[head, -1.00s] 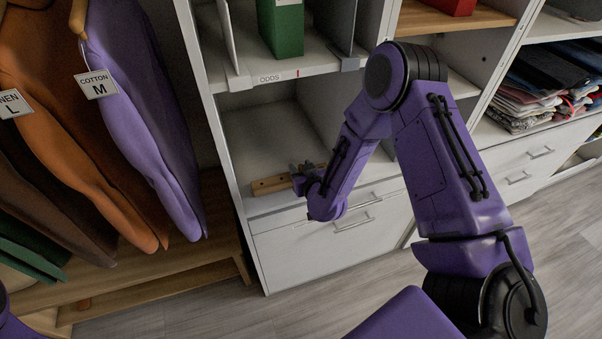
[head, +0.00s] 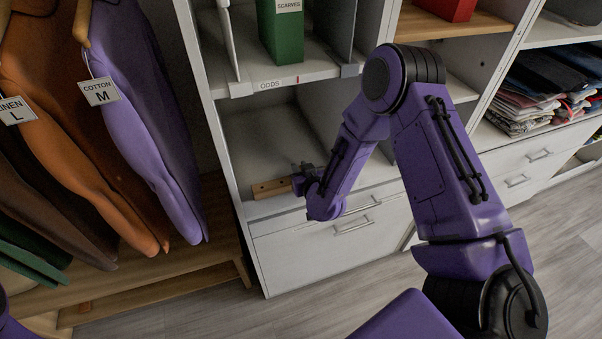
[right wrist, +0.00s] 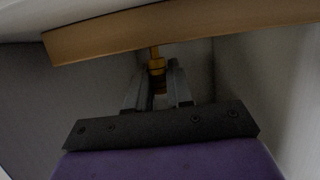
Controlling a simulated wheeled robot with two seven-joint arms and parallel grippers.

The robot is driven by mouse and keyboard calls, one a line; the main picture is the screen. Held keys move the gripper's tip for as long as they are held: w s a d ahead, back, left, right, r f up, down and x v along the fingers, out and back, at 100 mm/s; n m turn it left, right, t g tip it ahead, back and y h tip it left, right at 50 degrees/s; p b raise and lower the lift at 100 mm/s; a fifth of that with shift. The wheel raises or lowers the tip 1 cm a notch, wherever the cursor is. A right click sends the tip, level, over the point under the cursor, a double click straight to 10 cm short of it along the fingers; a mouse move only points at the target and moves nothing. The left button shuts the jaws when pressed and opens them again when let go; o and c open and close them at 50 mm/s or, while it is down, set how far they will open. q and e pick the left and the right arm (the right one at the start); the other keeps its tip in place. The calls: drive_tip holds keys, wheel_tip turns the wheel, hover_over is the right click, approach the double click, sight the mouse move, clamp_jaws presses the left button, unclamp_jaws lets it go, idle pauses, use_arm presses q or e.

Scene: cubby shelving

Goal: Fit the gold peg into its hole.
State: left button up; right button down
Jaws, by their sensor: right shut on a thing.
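A wooden board (head: 270,188) lies in the open cubby above the white drawer in the head view. My right gripper (head: 302,178) is at its right end and hides part of it. In the right wrist view the board (right wrist: 190,30) crosses the top of the picture. My right gripper (right wrist: 160,92) is shut on the gold peg (right wrist: 156,68), which stands up between the fingers. The peg's upper end meets the board's lower edge in that view. I cannot tell whether it is in a hole; no hole shows. My left gripper is out of view.
The cubby's side wall (head: 224,150) and the shelf labelled ODDS (head: 290,76) close in around the right gripper. A green binder (head: 283,35) stands above. Hanging clothes (head: 140,120) are on the left. Folded clothes (head: 525,95) lie to the right.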

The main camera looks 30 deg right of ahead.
drive_tip(key=shift+r+p, duration=1.1)
drive_tip(key=shift+r, duration=0.35)
